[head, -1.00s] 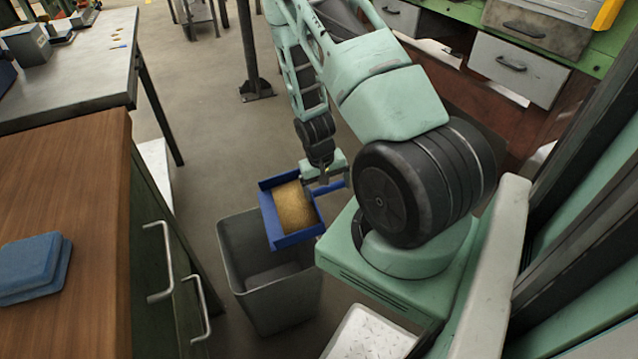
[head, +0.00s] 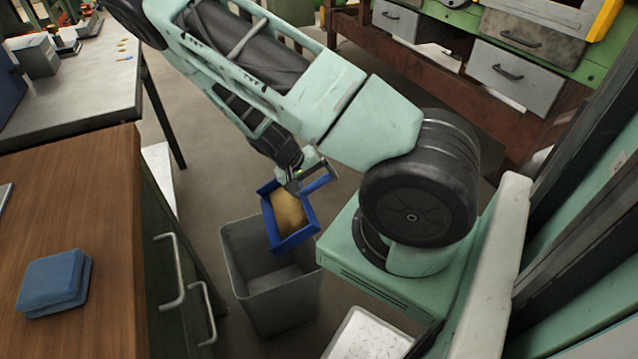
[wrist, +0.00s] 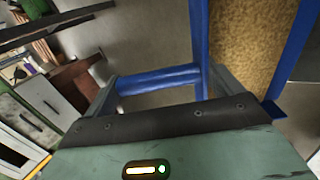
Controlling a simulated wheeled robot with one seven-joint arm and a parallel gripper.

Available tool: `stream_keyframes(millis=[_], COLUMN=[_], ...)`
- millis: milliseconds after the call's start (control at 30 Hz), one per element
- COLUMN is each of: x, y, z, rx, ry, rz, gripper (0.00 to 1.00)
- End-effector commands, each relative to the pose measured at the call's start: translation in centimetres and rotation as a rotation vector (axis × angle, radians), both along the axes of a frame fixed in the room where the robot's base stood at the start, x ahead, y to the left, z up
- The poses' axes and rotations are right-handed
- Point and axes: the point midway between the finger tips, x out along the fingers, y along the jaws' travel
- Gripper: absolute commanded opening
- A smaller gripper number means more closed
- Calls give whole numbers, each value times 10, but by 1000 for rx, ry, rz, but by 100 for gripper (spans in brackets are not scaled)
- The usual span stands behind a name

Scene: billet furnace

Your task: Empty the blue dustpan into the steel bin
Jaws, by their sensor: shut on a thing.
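The blue dustpan (head: 293,239) holds a heap of tan granular material (head: 289,212). My gripper (head: 301,184) is shut on the dustpan's handle; in the wrist view the blue handle (wrist: 160,80) crosses between the fingers. The dustpan is tilted, its near edge lower, above the right part of the steel bin's mouth. The grey steel bin (head: 285,306) stands upright on the floor, and the part of its inside that shows looks empty. In the wrist view the tan material (wrist: 250,45) fills the visible pan between blue walls.
A wooden-topped cabinet (head: 85,225) with metal handles stands left of the bin, with a blue block (head: 53,283) on top. A grey table (head: 75,85) is behind it. A drawer bench (head: 440,70) stands at the back right. Floor behind the bin is open.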

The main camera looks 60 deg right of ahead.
Motion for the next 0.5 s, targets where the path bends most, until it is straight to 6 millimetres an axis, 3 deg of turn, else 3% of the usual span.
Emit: stream_keyframes(millis=[500], x=[19], y=[23], z=[28], rx=[-157], ry=[123], rz=[4], gripper=[59])
